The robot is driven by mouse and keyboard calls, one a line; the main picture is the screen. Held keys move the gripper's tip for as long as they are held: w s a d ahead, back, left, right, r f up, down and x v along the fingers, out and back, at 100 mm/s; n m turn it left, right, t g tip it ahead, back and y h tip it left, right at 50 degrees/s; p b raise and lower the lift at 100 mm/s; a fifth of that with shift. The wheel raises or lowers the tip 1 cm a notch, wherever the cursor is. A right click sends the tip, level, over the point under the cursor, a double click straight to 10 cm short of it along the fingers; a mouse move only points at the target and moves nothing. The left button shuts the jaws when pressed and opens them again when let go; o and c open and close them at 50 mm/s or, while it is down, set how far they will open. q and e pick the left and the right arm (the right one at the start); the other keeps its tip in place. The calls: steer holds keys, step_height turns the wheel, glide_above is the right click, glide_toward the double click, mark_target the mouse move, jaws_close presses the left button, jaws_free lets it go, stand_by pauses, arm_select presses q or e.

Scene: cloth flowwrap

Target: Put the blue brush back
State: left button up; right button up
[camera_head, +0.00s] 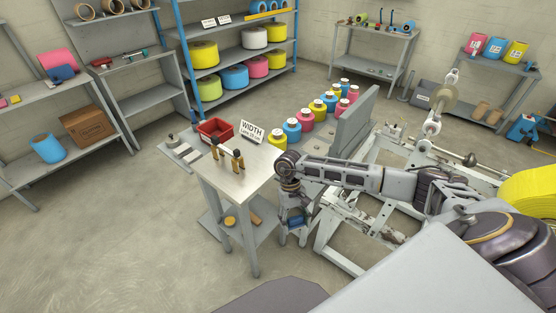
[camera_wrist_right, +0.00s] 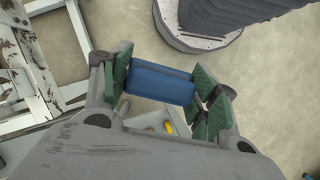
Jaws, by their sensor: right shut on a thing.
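My right gripper (camera_head: 293,213) hangs pointing down beside the right side of the small grey table. In the wrist view my right gripper (camera_wrist_right: 164,88) has its green pads shut on a blue block-like thing, the blue brush (camera_wrist_right: 160,84). My left gripper is not in view.
A white machine frame (camera_head: 345,226) stands to the right. Floor is clear at the left.

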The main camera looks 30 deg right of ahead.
steer(key=w+d+r+m+y+b, duration=0.15)
steer(key=d+m, duration=0.25)
steer(key=d, duration=0.4)
steer(key=w+d+r+m+t, duration=0.2)
steer(key=w+r+m+t, duration=0.6)
steer(key=m, duration=1.6)
steer(key=shift+w+d+r+b, duration=0.2)
steer(key=shift+w+r+b, duration=0.25)
steer(key=shift+w+r, duration=2.4)
steer(key=shift+w+f+m+t, duration=0.3)
steer(key=shift+w, duration=0.25)
